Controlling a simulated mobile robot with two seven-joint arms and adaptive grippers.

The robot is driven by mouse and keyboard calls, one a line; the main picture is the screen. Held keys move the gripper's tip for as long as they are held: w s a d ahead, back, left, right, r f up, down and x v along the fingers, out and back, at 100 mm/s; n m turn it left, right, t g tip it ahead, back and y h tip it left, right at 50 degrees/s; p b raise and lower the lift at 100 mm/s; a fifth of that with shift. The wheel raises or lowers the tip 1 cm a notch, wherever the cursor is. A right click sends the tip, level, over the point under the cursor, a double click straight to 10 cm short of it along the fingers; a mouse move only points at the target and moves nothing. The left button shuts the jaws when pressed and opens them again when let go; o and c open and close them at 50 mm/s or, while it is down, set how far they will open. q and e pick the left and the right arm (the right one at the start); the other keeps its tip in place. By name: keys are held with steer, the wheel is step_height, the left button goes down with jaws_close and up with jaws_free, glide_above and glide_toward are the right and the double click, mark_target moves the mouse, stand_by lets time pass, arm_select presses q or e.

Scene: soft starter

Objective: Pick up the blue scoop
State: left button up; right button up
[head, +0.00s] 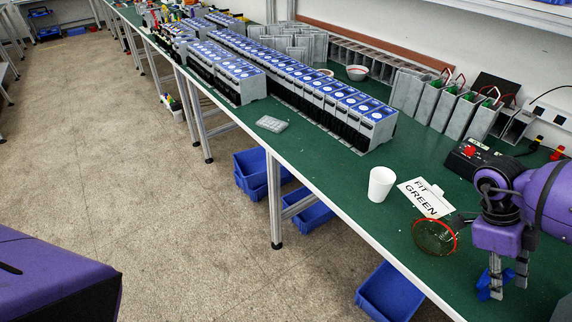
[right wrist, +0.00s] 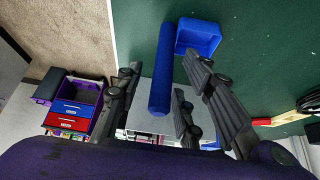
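The blue scoop (right wrist: 172,75) shows in the right wrist view, with its square hollow head (right wrist: 200,36) at the top and its thick round handle running down between my right gripper's fingers. My right gripper (right wrist: 155,105) is open around the handle. There is a clear gap to the left finger, and the right fingers look close to the handle; I cannot tell if they touch it. In the head view the right gripper (head: 508,272) points down over the green table at the lower right, with part of the blue scoop (head: 486,284) by its fingertips. My left gripper is out of view.
A clear bowl with a red rim (head: 436,237), a white cup (head: 381,184) and a "FIT GREEN" card (head: 427,197) lie left of the right gripper on the green table (head: 335,185). A black box with a red button (head: 470,153) stands behind it. Blue bins (head: 390,291) sit below.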

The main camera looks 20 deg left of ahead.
jaws_close()
steer(key=shift+r, duration=0.15)
